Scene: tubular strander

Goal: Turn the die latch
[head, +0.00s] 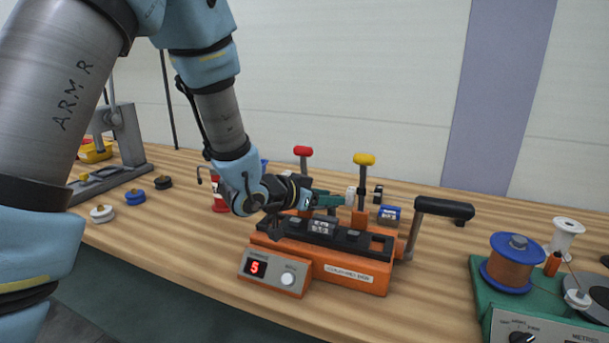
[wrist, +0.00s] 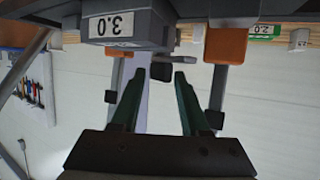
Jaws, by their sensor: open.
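The orange machine (head: 345,273) stands on the wooden bench, with a grey die block (head: 321,226) on its top. In the wrist view the die block (wrist: 125,28), marked 3.0, appears upside down at the top. My gripper (head: 328,200) is over the machine, behind the die block; its two green fingers are apart and empty in the wrist view (wrist: 160,88). A small dark stub (wrist: 162,72) shows between or just beyond the fingertips; contact cannot be told. It may be the die latch, but I cannot tell for sure.
Red (head: 303,151) and yellow (head: 364,159) topped levers stand close to my gripper. A black crank handle (head: 444,208) juts out at the right. A display box (head: 272,272) reading 5 sits in front. A green unit (head: 530,310) with a copper spool stands at the right.

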